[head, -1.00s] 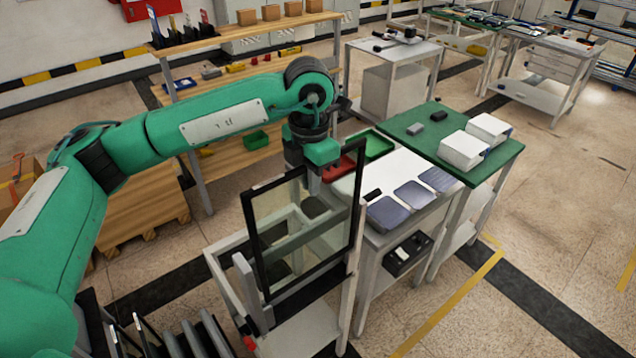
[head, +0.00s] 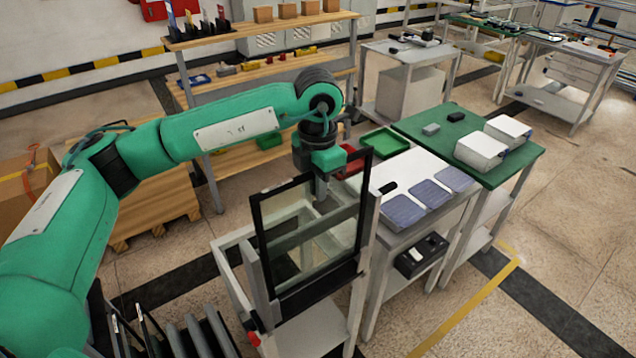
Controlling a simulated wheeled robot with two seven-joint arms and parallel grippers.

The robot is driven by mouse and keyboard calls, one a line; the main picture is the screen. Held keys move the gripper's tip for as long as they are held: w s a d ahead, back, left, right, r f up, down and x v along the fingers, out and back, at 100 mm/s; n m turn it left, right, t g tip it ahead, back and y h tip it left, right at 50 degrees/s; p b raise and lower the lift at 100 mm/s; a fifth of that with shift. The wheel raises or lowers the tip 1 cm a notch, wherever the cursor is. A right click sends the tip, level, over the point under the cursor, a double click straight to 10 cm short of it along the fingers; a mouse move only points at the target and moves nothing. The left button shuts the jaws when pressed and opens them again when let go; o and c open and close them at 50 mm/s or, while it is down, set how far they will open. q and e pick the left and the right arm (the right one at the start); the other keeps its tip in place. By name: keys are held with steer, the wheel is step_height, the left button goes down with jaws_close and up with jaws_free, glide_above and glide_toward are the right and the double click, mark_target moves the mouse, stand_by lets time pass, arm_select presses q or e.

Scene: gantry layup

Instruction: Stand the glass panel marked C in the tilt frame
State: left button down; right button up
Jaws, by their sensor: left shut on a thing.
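The glass panel (head: 312,244) is a clear pane in a thin black border. My left gripper (head: 321,186) is shut on its top edge from above. The panel stands nearly upright, leaning slightly, over the pale metal tilt frame (head: 362,292). Its right edge is beside the frame's right post, and its lower edge is low in the frame. I cannot tell whether the lower edge touches a support. No letter C can be read on the panel. My right gripper is out of view.
A rack with several upright dark panels (head: 190,343) stands at the lower left. Right of the frame is a white table (head: 402,172) with blue-grey plates, then a green-topped table (head: 462,133) with white boxes. A wooden shelf (head: 270,34) stands behind.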

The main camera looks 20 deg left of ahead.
arm_select(q)
steer(key=shift+f+b, duration=2)
steer(key=shift+f, duration=0.6)
steer(key=shift+f+b, duration=0.5)
steer(key=shift+f, duration=0.05)
steer(key=c, duration=1.5)
jaws_free()
steer(key=shift+o, duration=0.2)
steer(key=shift+f, duration=0.1)
